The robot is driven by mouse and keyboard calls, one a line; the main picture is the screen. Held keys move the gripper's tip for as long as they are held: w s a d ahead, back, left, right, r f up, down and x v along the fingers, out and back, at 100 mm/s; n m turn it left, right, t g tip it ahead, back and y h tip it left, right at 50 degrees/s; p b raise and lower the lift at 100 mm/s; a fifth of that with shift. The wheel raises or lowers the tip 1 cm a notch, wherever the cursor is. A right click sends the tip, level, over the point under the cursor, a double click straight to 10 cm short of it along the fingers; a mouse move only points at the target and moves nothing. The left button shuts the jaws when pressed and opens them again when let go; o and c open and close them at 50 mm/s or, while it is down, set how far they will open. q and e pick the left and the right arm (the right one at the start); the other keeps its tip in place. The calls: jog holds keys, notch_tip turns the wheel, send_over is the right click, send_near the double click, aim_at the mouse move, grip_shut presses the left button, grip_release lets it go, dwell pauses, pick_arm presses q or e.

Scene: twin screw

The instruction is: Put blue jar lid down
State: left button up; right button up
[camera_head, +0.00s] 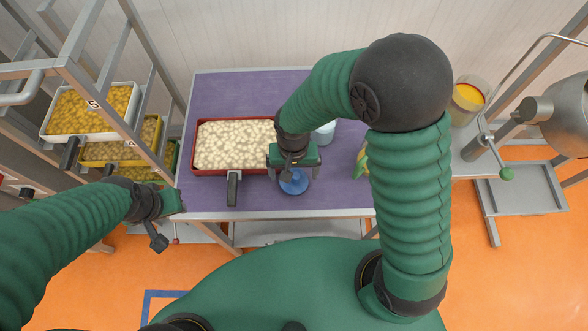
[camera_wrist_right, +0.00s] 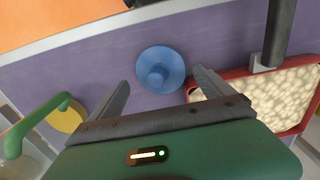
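The blue jar lid (camera_head: 293,182) lies knob up on the purple table near its front edge, right of the red tray. It also shows in the right wrist view (camera_wrist_right: 160,69), between and just beyond the fingertips. My right gripper (camera_head: 293,171) is over the lid with its fingers spread wide, and I see no finger touching the lid. A pale jar-like container (camera_head: 324,132) stands behind my right gripper, partly hidden by the arm. My left gripper (camera_head: 172,203) is at the table's front left corner, and its fingers are not clear.
The red tray (camera_head: 196,172) of pale pieces has a dark handle over the front edge. A yellow and green item (camera_head: 362,160) is partly hidden by my right arm. A rack with yellow-filled trays stands left and a metal machine (camera_head: 560,115) right. The table's back left is clear.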

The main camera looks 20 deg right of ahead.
jog(key=shift+o, duration=0.4)
jog(key=shift+a, duration=0.45)
jog(key=shift+w+a+r, duration=0.1)
jog(key=shift+a+r, duration=0.05)
jog(key=shift+r, duration=0.3)
pick_arm(q)
jog(key=shift+a+f, duration=0.2)
jog(key=shift+a, duration=0.3)
pick_arm(e)
notch_tip(320, 180, up, 11)
jog(key=shift+r, duration=0.15)
pick_arm(q)
jog(key=shift+d, duration=0.1)
